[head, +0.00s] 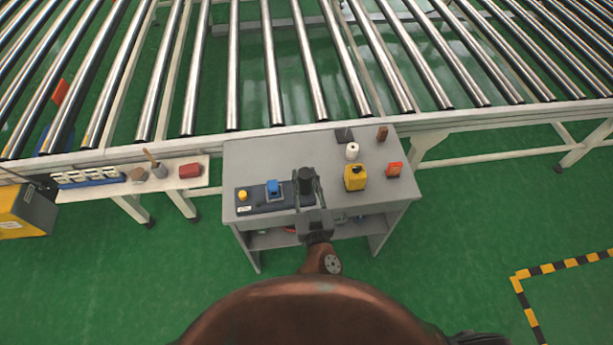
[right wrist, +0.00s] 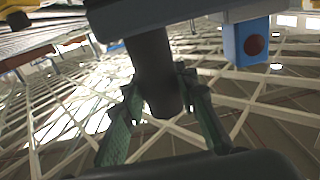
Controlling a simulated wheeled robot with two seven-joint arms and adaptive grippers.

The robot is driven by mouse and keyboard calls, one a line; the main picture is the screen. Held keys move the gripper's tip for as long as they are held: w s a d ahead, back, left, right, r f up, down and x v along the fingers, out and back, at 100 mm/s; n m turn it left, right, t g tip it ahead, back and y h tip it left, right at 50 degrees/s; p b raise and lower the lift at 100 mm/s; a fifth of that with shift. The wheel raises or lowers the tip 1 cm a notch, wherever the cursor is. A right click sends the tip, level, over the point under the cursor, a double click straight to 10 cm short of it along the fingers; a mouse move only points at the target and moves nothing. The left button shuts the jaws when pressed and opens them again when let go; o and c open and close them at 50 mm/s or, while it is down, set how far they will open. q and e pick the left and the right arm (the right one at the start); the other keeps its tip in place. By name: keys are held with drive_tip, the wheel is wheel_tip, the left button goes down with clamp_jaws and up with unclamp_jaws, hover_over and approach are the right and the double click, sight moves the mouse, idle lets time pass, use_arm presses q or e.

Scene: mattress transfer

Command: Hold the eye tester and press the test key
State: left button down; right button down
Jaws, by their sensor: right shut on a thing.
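A dark cylinder (head: 305,174), which looks like the eye tester, stands at the right end of a low dark base (head: 258,208) on the grey table. My right gripper (head: 307,188) is shut on it from the front. In the right wrist view the gripper's fingers (right wrist: 163,100) lie on both sides of the cylinder (right wrist: 152,60). Left of it on the base are a blue block (head: 273,188) and a yellow round knob (head: 242,195). In the right wrist view a blue box (right wrist: 246,42) shows a dark red round face. Which part is the test key I cannot tell. My left gripper is not in view.
The grey table (head: 262,152) also bears a yellow container (head: 355,178), a white bottle (head: 352,151) and a red-orange item (head: 394,169) to the right. A narrow shelf (head: 90,190) with small items is at left. A roller conveyor (head: 330,70) runs behind.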

drive_tip(key=shift+w+d+r, duration=0.1)
drive_tip(key=shift+w+d, duration=0.05)
drive_tip(key=shift+d, duration=0.1)
drive_tip(key=shift+w, duration=1.55)
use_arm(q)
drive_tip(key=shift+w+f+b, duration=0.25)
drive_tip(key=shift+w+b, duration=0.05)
use_arm(e)
drive_tip(key=w+d, duration=0.1)
drive_tip(key=w, duration=0.9)
drive_tip(key=shift+w, duration=0.35)
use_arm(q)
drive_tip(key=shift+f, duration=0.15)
use_arm(e)
drive_tip(key=shift+f, duration=0.2)
